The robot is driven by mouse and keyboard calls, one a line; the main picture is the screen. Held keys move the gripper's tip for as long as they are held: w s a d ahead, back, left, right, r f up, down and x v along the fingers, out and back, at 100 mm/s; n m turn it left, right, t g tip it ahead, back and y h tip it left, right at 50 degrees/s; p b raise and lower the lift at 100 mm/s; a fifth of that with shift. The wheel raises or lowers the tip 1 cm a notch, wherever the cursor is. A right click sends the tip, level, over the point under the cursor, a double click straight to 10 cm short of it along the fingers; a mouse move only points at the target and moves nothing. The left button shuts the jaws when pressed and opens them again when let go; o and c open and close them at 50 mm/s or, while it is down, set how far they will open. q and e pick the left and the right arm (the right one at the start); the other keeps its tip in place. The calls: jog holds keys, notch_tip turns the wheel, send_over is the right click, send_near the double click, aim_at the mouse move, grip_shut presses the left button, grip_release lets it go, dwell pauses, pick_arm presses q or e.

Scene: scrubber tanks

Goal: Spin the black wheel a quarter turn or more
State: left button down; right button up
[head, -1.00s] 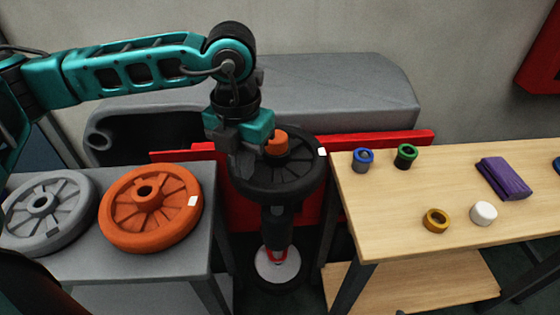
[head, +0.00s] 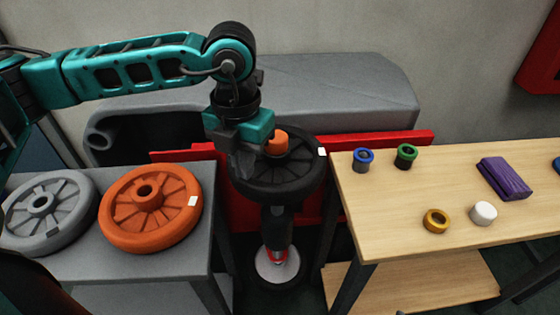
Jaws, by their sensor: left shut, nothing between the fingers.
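The black wheel (head: 290,178) is mounted flat on top of a dark upright post between the two tables. An orange hub cap (head: 277,143) stands at its centre, and a white mark (head: 322,152) shows on its right rim. My left gripper (head: 246,172) points down at the wheel's left side, with its fingers shut and empty. The fingertips overlap the wheel there; I cannot tell whether they touch it. My right gripper is not in view.
A grey table (head: 150,276) on the left holds an orange wheel (head: 152,208) and a grey wheel (head: 48,212). A wooden table (head: 390,215) on the right holds several coloured rings, a white cap (head: 484,213) and a purple cloth (head: 504,178). A red panel (head: 385,141) stands behind the wheel.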

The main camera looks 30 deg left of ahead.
aim_at(269, 187)
pick_arm(q)
jog(key=shift+f+b, duration=0.6)
jog(key=shift+f, duration=0.05)
dwell(0.3)
jog(key=shift+s+d, duration=0.1)
jog(key=shift+d, duration=1)
jog(key=shift+d, duration=0.1)
jog(key=shift+w+d, duration=0.2)
jog(key=shift+d, duration=0.8)
